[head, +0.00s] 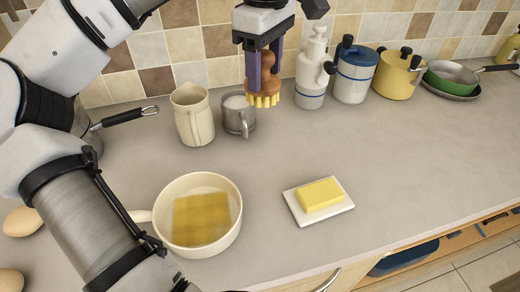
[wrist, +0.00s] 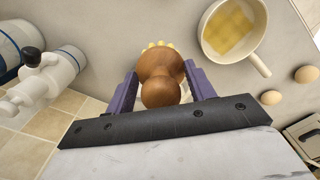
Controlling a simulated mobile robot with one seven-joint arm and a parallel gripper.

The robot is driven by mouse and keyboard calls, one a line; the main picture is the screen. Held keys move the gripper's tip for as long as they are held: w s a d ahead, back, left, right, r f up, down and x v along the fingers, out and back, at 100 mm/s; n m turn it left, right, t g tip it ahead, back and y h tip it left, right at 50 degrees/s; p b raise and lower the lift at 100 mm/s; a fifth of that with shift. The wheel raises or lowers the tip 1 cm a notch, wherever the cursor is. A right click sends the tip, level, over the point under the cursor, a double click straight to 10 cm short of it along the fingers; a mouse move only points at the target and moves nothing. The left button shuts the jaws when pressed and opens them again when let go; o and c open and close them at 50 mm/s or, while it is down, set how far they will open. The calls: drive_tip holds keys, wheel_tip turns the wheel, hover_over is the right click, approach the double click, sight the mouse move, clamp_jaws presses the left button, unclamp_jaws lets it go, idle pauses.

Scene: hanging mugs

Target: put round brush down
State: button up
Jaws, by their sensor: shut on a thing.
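My gripper (head: 264,66) points down near the tiled wall at the back of the counter. Its two purple fingers are shut on the round brush (head: 265,85), which has a brown wooden handle and yellow bristles at its lower end. In the head view the brush appears above the counter, just right of the grey mug; the exact gap below the bristles is hard to tell. In the wrist view the brush (wrist: 160,75) sits between both fingers, handle towards the camera, bristles mostly hidden.
A cream pitcher (head: 192,115) and a grey mug (head: 238,115) stand left of the brush. A white bottle (head: 312,70) and a blue-lidded canister (head: 355,75) stand right. A pan (head: 232,235) and a butter dish (head: 342,210) are in front. The counter's right middle is clear.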

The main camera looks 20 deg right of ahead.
sight(265, 101)
wheel_tip(265, 101, down, 19)
drive_tip(key=p, duration=0.2)
drive_tip(key=shift+s+p, duration=0.1)
drive_tip(key=shift+p, duration=0.3)
drive_tip(key=shift+f, duration=0.2)
drive_tip(key=o, duration=1)
drive_tip(key=shift+c, duration=0.2)
wheel_tip(265, 101, up, 12)
drive_tip(key=shift+r+b, duration=0.25)
drive_tip(key=shift+b, duration=0.7)
